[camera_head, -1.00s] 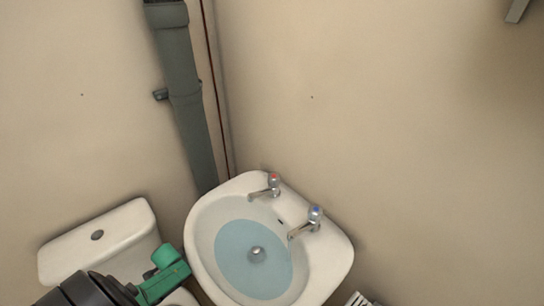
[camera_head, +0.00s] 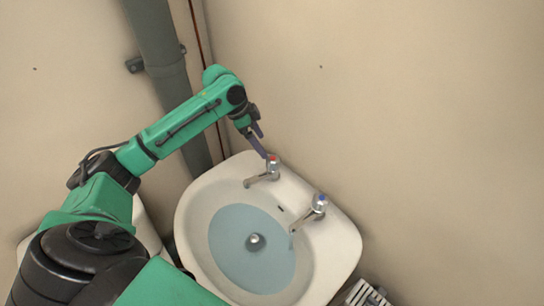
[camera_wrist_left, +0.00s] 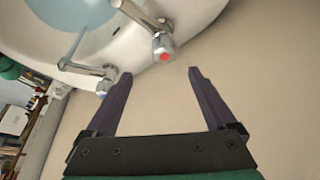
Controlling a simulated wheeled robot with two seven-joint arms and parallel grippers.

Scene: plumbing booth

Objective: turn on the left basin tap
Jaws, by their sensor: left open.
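The left basin tap (camera_head: 273,165), chrome with a red mark on its knob, stands on the back rim of the white basin (camera_head: 190,225). My left gripper (camera_head: 262,148) is open above and behind this tap, its dark fingers reaching down toward the knob. In the left wrist view, the red-marked knob (camera_wrist_left: 163,48) lies just beyond the fingertips, between their lines, and the gripper (camera_wrist_left: 161,74) holds nothing. Contact with the knob cannot be made out. My right gripper is not in view.
The blue-marked right tap (camera_head: 318,206) has a thin pale streak below its spout. Bluish water (camera_head: 235,255) lies in the basin. A slatted white object (camera_head: 362,294) is at lower right.

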